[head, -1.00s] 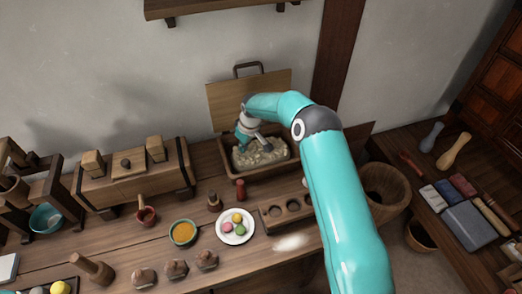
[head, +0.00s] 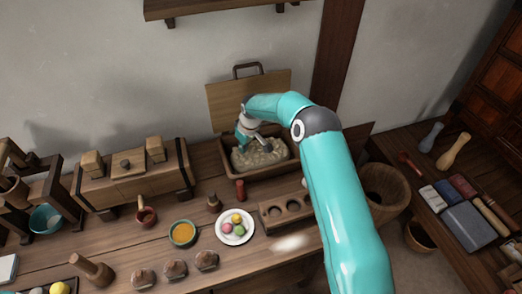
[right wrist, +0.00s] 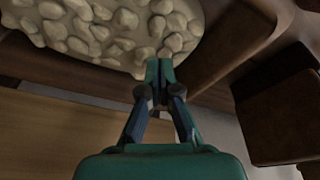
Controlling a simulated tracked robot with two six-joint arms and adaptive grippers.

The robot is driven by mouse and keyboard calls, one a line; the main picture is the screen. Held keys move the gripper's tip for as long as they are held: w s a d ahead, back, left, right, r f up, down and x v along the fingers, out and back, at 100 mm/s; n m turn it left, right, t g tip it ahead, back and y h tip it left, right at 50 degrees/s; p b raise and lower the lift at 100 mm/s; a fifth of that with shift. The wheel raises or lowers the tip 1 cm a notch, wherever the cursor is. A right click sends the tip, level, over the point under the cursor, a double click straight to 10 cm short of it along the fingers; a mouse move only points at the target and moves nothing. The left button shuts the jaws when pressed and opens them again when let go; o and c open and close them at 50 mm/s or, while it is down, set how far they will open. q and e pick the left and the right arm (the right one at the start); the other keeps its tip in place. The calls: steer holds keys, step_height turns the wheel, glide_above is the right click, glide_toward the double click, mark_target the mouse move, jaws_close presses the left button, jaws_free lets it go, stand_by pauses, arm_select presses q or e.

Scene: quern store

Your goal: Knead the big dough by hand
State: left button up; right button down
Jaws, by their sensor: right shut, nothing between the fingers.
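The big dough (head: 262,153) is a pale, lumpy mass lying in a wooden trough (head: 284,168) at the back of the bench. My right gripper (head: 249,146) reaches over the dough from the right, at its left part. In the right wrist view the dough (right wrist: 110,32) fills the upper left, and my right gripper (right wrist: 158,68) has its fingertips together at the dough's edge in the picture. The fingers are shut with nothing between them. I cannot tell whether the tips touch the dough. My left gripper is not in view.
A wooden board with a handle (head: 222,106) stands behind the trough. A small red bottle (head: 240,190), a plate of coloured balls (head: 222,237) and a block with round hollows (head: 268,222) stand in front. A wooden chest (head: 130,186) is to the left.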

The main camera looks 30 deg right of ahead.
mark_target(244, 155)
steer(key=shift+f, duration=0.15)
steer(key=shift+s+b+x, duration=0.15)
steer(key=shift+b+x, duration=0.55)
steer(key=shift+s+b+x, duration=0.15)
steer(key=shift+b+x, duration=0.5)
steer(key=shift+x, duration=0.05)
steer(key=shift+d+r+p, duration=0.1)
steer(key=shift+r+p, duration=0.3)
steer(key=shift+r, duration=0.15)
steer(key=shift+p+v, duration=0.3)
steer(key=shift+v, duration=0.6)
steer(key=shift+w, duration=0.2)
